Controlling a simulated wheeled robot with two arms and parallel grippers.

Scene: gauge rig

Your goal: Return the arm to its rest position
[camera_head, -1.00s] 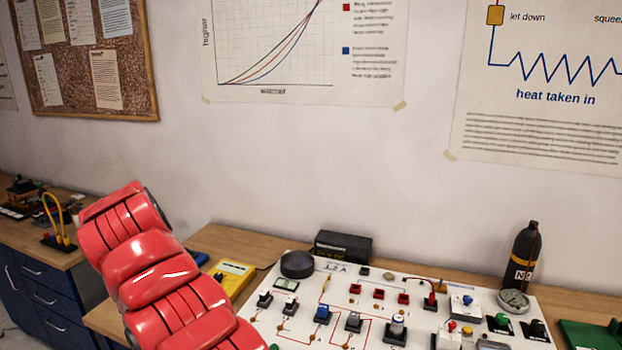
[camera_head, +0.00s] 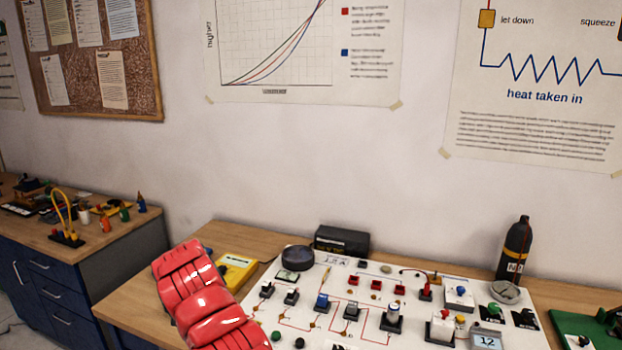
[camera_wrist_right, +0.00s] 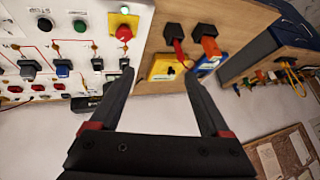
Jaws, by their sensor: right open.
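In the right wrist view my right gripper (camera_wrist_right: 160,76) is open, with two dark fingers spread wide and nothing held between them. Bench and bare wall show behind the gap. A red link of one of my arms (camera_head: 205,300) rises from the lower edge of the head view, left of the white panel. No gripper shows in the head view, and I cannot tell there which arm the link belongs to. My left gripper is in neither current view.
The white gauge panel (camera_head: 335,305) with several switches and knobs lies on the wooden bench (camera_head: 140,294). A yellow device (camera_head: 235,271) sits beside it. A black box (camera_head: 341,241) and dark bottle (camera_head: 515,250) stand behind. A blue cabinet (camera_head: 100,272) is at left.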

